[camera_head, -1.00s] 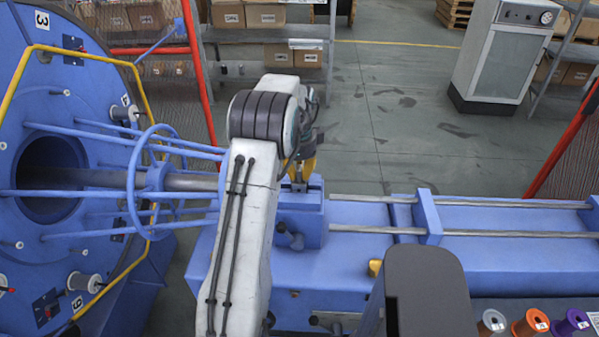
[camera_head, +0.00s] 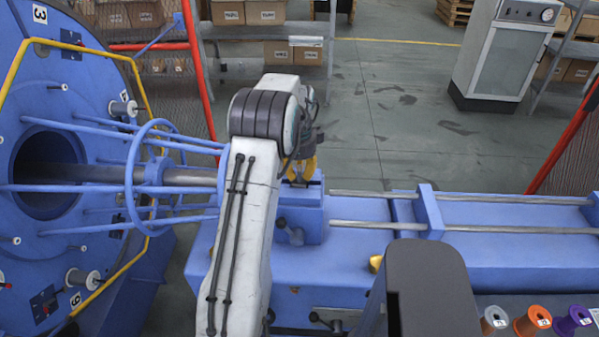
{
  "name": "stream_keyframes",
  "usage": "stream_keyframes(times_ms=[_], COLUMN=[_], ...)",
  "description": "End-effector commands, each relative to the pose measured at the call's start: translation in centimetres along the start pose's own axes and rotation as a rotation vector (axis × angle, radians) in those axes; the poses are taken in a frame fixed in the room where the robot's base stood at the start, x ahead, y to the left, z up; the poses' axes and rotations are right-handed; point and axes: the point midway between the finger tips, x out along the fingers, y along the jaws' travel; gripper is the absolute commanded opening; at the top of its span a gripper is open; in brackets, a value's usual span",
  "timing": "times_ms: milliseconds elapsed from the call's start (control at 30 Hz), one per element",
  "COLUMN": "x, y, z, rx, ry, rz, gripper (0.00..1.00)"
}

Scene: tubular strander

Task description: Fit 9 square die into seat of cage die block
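The cage die block (camera_head: 312,222) is the blue block on the machine bed, just right of the wheel's centre shaft. My gripper (camera_head: 301,177) has yellow fingers and points down at the top of this block, partly behind my white arm. The fingertips are at or just above the block's top; I cannot tell whether they touch it. The fingers are too small and too covered to show whether they are open or shut. I cannot make out the square die or the seat.
A large blue wheel (camera_head: 36,118) with rods and a ring guide (camera_head: 131,205) stands at left. Metal rails (camera_head: 360,225) run right from the block through an upright blue bracket (camera_head: 428,212). A small yellow part (camera_head: 376,263) and coloured spools (camera_head: 532,320) are at front right.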

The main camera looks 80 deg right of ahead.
Motion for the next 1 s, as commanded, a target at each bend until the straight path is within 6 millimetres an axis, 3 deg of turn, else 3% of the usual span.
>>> stream_keyframes(times_ms=[167,533,1000], x=[0.0,-0.5,-7.8], y=[0.0,0.1,-0.1], z=[0.0,0.0,0.0], rx=[0.0,0.0,0.0], ry=[0.0,0.0,0.0], rz=[0.001,0.003,-0.002], gripper=[0.35,0.35,0.35])
